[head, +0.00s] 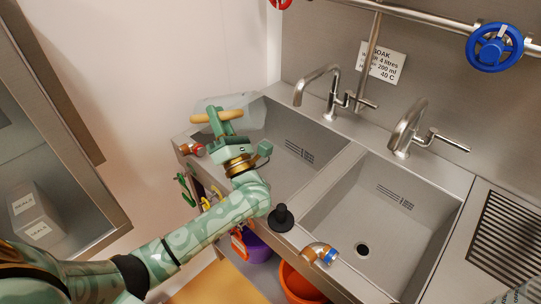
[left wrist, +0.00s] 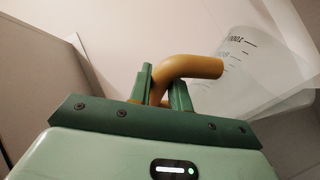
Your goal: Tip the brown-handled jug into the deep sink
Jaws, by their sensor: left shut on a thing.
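The brown-handled jug is clear with a tan-brown handle. Its body (head: 252,103) is over the back left end of the left sink basin (head: 318,140), and looks tipped over. My left gripper (head: 212,118) is shut on the jug's handle (left wrist: 195,67). In the left wrist view the jug's clear wall (left wrist: 262,62) with printed marks lies to the right, beyond the fingers (left wrist: 160,88). I cannot see any liquid in it. The right sink basin (head: 400,225) is empty with a round drain; I cannot tell which basin is deeper. My right gripper is out of view.
Two taps (head: 333,95) (head: 408,130) stand behind the basins. A black plunger-like item (head: 281,218) is on the front rim. A pipe with a blue valve wheel (head: 495,47) runs above. Purple and orange buckets (head: 300,285) stand below. A steel cabinet (head: 60,150) is at left.

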